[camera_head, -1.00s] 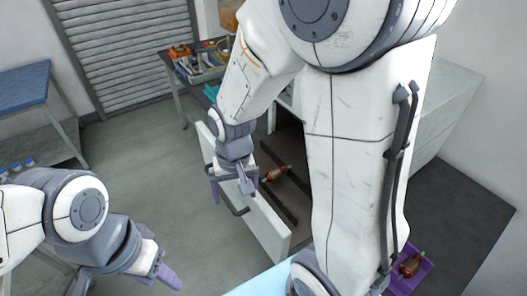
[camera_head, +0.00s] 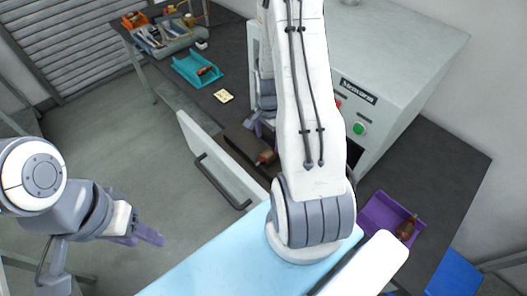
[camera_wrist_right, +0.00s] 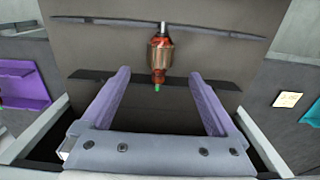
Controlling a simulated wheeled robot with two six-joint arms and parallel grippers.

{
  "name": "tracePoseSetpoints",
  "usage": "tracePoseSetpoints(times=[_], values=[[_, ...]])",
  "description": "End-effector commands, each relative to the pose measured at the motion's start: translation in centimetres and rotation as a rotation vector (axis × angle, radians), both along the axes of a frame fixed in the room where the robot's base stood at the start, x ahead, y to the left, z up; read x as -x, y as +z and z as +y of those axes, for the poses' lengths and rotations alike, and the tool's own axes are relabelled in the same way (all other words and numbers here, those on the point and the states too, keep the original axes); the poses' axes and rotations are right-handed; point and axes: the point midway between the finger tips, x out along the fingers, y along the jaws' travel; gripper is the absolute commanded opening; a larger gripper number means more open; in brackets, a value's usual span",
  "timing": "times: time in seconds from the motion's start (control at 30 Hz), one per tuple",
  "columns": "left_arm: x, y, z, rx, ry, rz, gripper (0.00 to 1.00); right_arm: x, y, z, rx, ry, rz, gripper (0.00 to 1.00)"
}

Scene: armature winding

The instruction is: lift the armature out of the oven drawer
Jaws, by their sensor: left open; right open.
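The armature (camera_head: 267,156), copper-red with a metal shaft, lies in the open oven drawer (camera_head: 215,165). In the right wrist view the armature (camera_wrist_right: 160,52) rests across two dark rails, its green-tipped end towards me. My right gripper (camera_head: 258,124) is over the drawer beside the armature, partly hidden by my right arm. In the wrist view its purple fingers (camera_wrist_right: 160,75) are open, apart on either side of the armature's near end, with nothing between them touching. My left gripper (camera_head: 138,239) is open and empty, left of the drawer, above the floor.
The grey oven (camera_head: 385,70) with a green button stands behind my right arm. A purple bin (camera_head: 378,222) holding another armature is on the dark bench at right. A teal tray (camera_head: 190,70) and a card (camera_head: 223,96) lie on the bench at the back. Floor at left is clear.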

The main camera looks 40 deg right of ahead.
Motion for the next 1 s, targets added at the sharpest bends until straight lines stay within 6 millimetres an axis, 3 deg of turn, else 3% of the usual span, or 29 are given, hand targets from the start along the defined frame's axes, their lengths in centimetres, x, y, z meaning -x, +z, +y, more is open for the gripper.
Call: tracePoseSetpoints(times=[0.2,0.5,0.8,1.0], values=[[0.0,-3.1,0.0,0.0,-0.001,0.0,0.5,0.1,-3.6,-0.2,0.0,-0.002,0.0,0.95],[0.0,-4.5,0.0,0.0,0.001,0.0,0.5,0.0,-5.5,-0.1,0.0,0.002,0.0,0.95],[0.0,-7.9,0.0,0.0,0.007,0.001,0.5,-0.1,-9.6,-0.1,-0.001,0.005,0.001,0.95],[0.0,-8.0,0.0,0.0,0.008,0.001,0.5,-0.2,-9.8,-0.1,0.0,0.005,0.0,0.95]])
